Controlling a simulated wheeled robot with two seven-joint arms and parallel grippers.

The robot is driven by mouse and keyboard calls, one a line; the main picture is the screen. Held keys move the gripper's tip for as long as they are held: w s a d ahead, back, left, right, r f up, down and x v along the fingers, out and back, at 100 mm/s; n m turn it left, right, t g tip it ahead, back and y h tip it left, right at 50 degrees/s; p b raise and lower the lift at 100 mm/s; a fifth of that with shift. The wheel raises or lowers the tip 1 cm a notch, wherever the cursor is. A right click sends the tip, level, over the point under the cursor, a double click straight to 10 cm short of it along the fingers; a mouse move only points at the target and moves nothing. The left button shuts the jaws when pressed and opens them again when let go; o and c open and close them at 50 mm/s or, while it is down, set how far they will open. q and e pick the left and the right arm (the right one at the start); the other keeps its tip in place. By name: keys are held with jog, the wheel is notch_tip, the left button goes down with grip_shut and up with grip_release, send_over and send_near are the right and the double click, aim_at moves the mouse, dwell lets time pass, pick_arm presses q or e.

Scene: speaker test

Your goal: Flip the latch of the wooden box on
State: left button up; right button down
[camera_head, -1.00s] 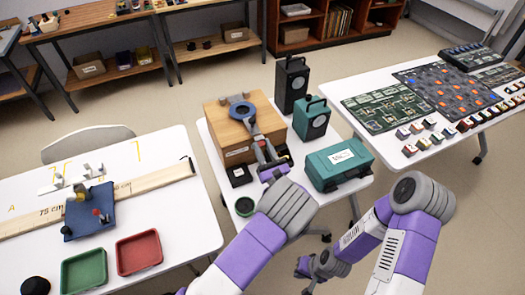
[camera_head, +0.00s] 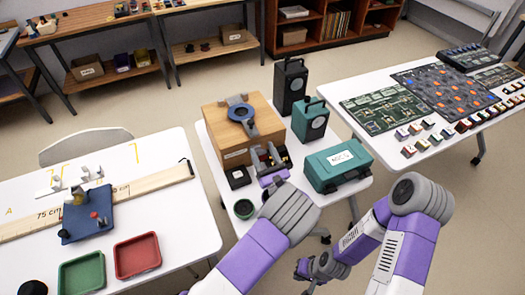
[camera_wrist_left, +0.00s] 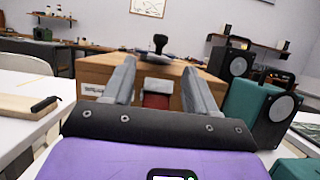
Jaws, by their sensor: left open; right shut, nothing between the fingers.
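The wooden box (camera_head: 218,119) stands on the middle white table, with a blue ring and grey fitting (camera_head: 242,114) on its top. In the left wrist view, the box (camera_wrist_left: 97,69) is straight ahead, with a dark knob (camera_wrist_left: 160,44) rising above its top. My left gripper (camera_head: 266,153) is open at the box's near front side. Between its fingers, the left wrist view shows a red part (camera_wrist_left: 157,101) with a pale piece above it. I cannot tell whether the fingers touch anything, or which part is the latch. My right gripper (camera_head: 316,270) hangs low, shut and empty, away from the box.
A teal case (camera_head: 337,165) and two speakers (camera_head: 310,120) (camera_head: 290,85) stand right of the box. Floor gaps separate the tables.

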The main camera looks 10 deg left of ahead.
pick_arm(q)
jog(key=v, duration=0.6)
jog(key=shift+s+d+p, duration=0.15)
jog(key=shift+s+p, duration=0.15)
jog(key=shift+p, duration=0.05)
jog(key=shift+f, duration=0.15)
